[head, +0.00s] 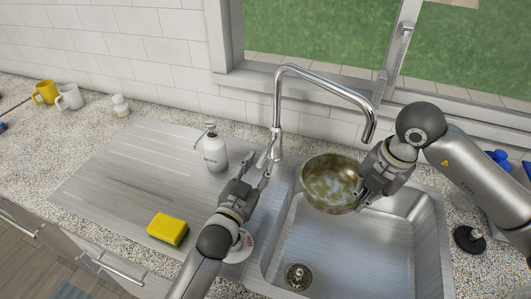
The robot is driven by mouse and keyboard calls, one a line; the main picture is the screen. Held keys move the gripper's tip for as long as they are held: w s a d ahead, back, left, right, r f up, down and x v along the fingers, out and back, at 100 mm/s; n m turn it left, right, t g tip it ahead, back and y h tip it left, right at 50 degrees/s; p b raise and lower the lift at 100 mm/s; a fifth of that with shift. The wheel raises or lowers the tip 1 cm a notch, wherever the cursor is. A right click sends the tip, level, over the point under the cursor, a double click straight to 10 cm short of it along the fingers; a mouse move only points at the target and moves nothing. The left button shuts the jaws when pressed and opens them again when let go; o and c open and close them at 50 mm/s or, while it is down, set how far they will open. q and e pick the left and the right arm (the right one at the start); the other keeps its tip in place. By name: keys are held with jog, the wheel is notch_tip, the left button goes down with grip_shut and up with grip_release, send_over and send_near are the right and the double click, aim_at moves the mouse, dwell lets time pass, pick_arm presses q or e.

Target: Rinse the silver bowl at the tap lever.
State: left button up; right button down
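The silver bowl (326,180) is tilted, its inside facing me and stained brownish green. My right gripper (364,190) is shut on its right rim and holds it above the sink's back part. The tap (277,110) arches to the right. Its spout end (370,134) is above and right of the bowl's middle. No water shows. The tap lever (267,151) is low on the tap's left side. My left gripper (257,170) has its fingers apart and empty, just below the lever; I cannot tell if they touch it.
The steel sink (350,245) is empty, with a drain (298,276). A soap dispenser (214,153) and a yellow-green sponge (168,229) stand on the drainboard (130,175). A white round item (240,249) lies partly under my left arm. A black stopper (469,239) is right of the sink. Mugs (68,97) stand far left.

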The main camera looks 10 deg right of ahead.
aim_at(266, 151)
pick_arm(q)
jog(key=shift+n, duration=0.4)
jog(key=shift+a+f+x, duration=0.1)
jog(key=shift+f+x, duration=0.15)
jog(key=shift+x, duration=0.95)
jog(key=shift+a+f+x, duration=0.1)
jog(key=shift+f+x, duration=0.2)
jog(key=shift+x, duration=0.9)
jog(key=shift+a+f+x, duration=0.1)
jog(key=shift+f+x, duration=0.15)
jog(key=shift+x, duration=0.95)
jog(key=shift+w, duration=0.1)
grip_shut()
